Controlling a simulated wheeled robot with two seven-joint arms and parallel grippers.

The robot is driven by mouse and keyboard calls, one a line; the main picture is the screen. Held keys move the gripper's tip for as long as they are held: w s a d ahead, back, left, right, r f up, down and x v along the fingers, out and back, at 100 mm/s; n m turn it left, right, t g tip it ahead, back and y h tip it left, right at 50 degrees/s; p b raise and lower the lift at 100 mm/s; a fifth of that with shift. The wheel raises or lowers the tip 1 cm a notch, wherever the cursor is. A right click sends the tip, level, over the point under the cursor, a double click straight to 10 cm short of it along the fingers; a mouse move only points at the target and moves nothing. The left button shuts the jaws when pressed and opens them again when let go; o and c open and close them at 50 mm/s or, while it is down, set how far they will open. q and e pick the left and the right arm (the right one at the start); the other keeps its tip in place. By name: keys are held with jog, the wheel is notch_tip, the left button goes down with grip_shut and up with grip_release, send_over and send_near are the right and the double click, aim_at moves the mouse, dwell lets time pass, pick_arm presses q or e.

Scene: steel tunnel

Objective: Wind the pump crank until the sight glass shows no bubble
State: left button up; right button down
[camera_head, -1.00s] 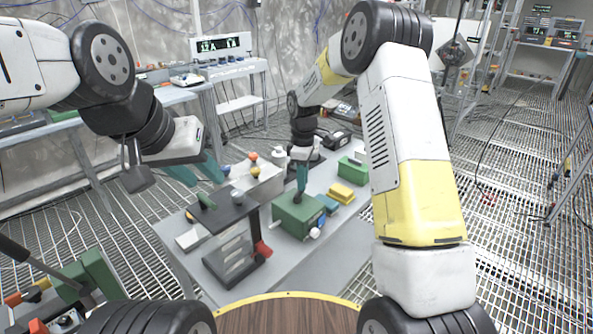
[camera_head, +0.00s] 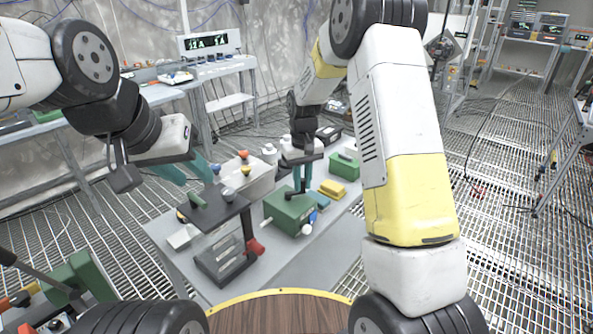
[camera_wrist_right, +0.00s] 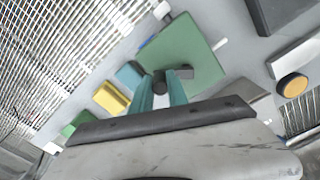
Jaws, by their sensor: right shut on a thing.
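The green pump box (camera_head: 284,214) stands on the grey bench in the head view. Its green top also shows in the wrist view (camera_wrist_right: 200,48). My right gripper (camera_head: 300,188) points down over the box top, its teal fingers shut on the dark crank knob (camera_wrist_right: 159,84). The gripper hides most of the crank arm. My left gripper (camera_head: 200,181) is open and empty, its teal fingers apart above the bench, left of the box. A white round end (camera_head: 307,229) sticks out at the box front. I cannot make out the sight glass or any bubble.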

jog(key=m, duration=0.2)
jog(key=s+m, duration=0.2)
jog(key=m, duration=0.1)
jog(key=shift+m, duration=0.3)
jog(key=shift+s+a+m, duration=0.2)
jog(key=shift+s+m, duration=0.1)
jog(key=shift+m, duration=0.55)
jog(key=shift+s+a+m, duration=0.2)
jog(key=shift+s+m, duration=0.1)
jog(key=shift+m, duration=0.6)
jog(key=shift+s+a+m, duration=0.2)
jog(key=shift+s+m, duration=0.1)
jog(key=shift+m, duration=0.55)
jog(key=c, duration=1.3)
grip_release()
jog(key=shift+r, duration=3.95)
